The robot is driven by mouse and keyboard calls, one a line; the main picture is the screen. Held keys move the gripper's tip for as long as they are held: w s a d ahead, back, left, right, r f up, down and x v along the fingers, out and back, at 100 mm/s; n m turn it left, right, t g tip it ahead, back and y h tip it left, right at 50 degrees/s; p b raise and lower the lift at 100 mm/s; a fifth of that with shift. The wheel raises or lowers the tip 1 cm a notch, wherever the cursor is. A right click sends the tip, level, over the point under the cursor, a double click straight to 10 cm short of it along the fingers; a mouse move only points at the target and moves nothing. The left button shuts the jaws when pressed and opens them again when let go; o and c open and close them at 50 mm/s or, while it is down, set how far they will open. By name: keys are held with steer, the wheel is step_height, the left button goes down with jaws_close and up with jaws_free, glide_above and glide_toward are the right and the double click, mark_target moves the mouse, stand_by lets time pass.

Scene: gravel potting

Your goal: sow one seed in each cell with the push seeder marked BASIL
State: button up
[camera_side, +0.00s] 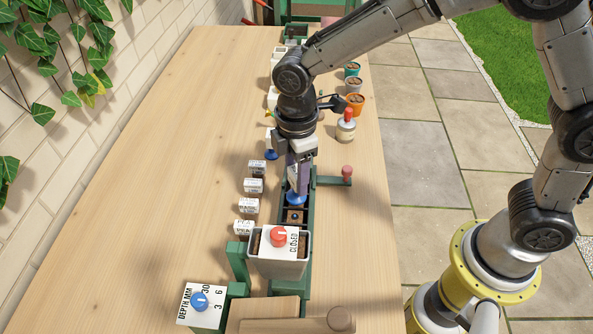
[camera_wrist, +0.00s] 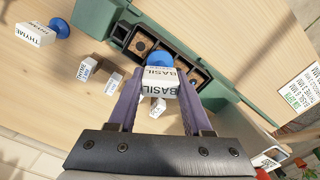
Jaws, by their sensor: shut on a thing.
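The push seeder marked BASIL (camera_wrist: 160,83) is between my gripper's purple fingers (camera_wrist: 160,100) in the wrist view, its label readable. My gripper (camera_side: 299,158) is shut on it. Its blue end (camera_side: 296,199) points down over the row of cells in the side view; whether it touches the soil I cannot tell. The green cell tray (camera_wrist: 110,25) holds dark-walled cells. A cell (camera_side: 295,216) just in front of the seeder shows brown soil with a dark spot in it. More brown cells show in the wrist view, partly hidden by the seeder. No seed can be made out.
A THYME seeder (camera_wrist: 35,34) lies left of the tray. Several small white labelled blocks (camera_side: 253,186) line the tray's left side. A hopper (camera_side: 277,262) marked CLOSED, a depth dial (camera_side: 200,302), a pink-knobbed lever (camera_side: 346,171) and a red-topped bottle (camera_side: 346,127) stand nearby.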

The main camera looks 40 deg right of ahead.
steer(key=shift+f, duration=0.65)
stand_by(1.2)
steer(key=shift+r, duration=1.5)
steer(key=shift+w+d+f, duration=0.45)
steer(key=shift+w+d, duration=0.25)
steer(key=shift+w+d+f, duration=0.4)
steer(key=shift+w+d, duration=0.25)
steer(key=shift+f, duration=0.7)
